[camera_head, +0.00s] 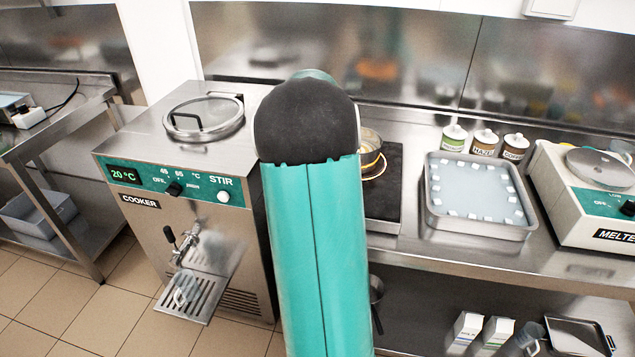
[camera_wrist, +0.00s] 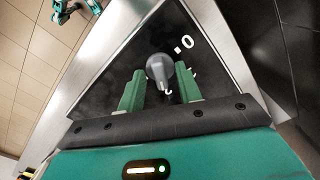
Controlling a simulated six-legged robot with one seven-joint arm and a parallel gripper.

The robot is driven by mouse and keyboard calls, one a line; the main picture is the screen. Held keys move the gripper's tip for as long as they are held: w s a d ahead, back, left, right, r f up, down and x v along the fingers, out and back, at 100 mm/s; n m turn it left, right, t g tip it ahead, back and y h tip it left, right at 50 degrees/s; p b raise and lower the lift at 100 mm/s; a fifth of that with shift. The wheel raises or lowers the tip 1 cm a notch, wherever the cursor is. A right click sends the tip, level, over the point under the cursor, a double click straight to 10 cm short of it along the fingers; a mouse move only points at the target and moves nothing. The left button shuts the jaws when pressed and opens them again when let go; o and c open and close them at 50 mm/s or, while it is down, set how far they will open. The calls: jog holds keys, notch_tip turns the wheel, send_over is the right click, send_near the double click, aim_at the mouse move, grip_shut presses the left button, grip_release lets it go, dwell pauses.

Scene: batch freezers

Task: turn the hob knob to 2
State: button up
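The grey hob knob (camera_wrist: 160,69) stands on the hob's black panel (camera_wrist: 125,60) in the wrist view. A white "0" (camera_wrist: 188,43) is printed up and right of it; other white marks beside and below it are partly hidden. I cannot tell surely which mark the knob points to. My gripper (camera_wrist: 160,75) has its two green fingers apart, one on each side of the knob, with a narrow gap showing at each side. In the head view the black hob (camera_head: 388,190) is partly behind my arm; the knob and my gripper are hidden there.
A pot (camera_head: 371,160) stands on the hob, partly hidden. Right of it are a steel tray (camera_head: 436,218) with white cubes, several small tubs (camera_head: 485,142) and the melter (camera_head: 600,200). The cooker (camera_head: 230,235) stands left of my arm.

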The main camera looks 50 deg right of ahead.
jog(key=shift+r, duration=0.1)
notch_tip(320, 180, up, 14)
dwell(0.5)
dwell(0.5)
jog(key=w+a+r+n+t, duration=0.1)
jog(key=a+r+n+t, duration=0.2)
jog(key=a+n, duration=1.4)
jog(key=s+a+f+n+t, duration=0.1)
jog(key=s+a, duration=0.3)
jog(key=a, duration=0.8)
jog(key=s+a+f+n+t, duration=0.1)
jog(key=s+a+f, duration=0.2)
jog(key=a, duration=1)
jog(key=shift+s+f+t, duration=0.2)
jog(key=shift+s+t, duration=0.1)
jog(key=shift+s, duration=0.55)
jog(key=shift+d, duration=0.1)
